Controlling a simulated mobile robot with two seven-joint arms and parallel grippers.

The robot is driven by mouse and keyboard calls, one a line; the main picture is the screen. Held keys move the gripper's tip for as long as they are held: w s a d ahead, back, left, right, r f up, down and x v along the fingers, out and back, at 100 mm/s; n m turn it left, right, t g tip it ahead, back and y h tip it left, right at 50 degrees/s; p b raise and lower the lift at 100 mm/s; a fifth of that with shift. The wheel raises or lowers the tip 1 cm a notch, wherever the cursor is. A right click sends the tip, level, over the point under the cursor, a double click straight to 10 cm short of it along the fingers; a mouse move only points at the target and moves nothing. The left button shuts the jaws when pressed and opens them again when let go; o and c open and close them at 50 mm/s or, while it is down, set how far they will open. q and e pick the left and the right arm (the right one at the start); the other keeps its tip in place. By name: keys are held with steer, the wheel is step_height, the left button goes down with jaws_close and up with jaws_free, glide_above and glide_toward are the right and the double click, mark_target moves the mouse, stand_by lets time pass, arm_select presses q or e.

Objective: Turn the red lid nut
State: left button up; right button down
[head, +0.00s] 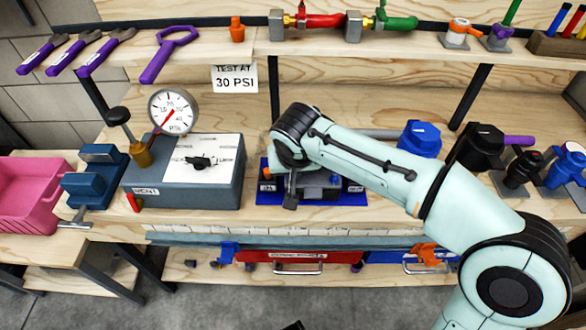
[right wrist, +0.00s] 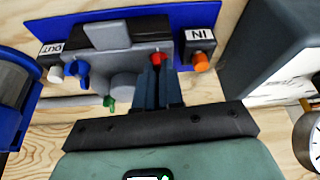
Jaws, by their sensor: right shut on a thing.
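The red lid nut (right wrist: 157,58) shows in the right wrist view, on the grey filter block (right wrist: 110,52). My right gripper (right wrist: 157,70) is shut on this nut; its dark fingers hide part of it. In the head view my right arm reaches in from the right, and my right gripper (head: 291,192) is over the grey block, which sits on a blue base plate (head: 350,198). The nut is hidden by the arm in that view. My left gripper is not in view.
In the right wrist view an orange plug (right wrist: 200,63) is beside the IN label, and a white plug (right wrist: 56,70), a blue knob (right wrist: 79,72) and a green part (right wrist: 109,103) are left. A gauge box (head: 185,172) stands left of the plate; a blue cap-like item (head: 419,139) stands right.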

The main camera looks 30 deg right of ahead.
steer(key=shift+m, duration=0.6)
steer(key=shift+h, duration=0.3)
steer(key=c, duration=1.3)
jaws_free()
steer(key=shift+o, duration=0.2)
arm_select(q)
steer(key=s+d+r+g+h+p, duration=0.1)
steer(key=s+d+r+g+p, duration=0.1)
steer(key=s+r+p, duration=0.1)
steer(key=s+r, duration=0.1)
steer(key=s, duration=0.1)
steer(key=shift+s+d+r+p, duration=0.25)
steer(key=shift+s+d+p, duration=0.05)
steer(key=shift+p, duration=0.05)
arm_select(e)
steer(key=v, duration=1.3)
steer(key=shift+r, duration=0.2)
steer(key=shift+w+a, duration=0.1)
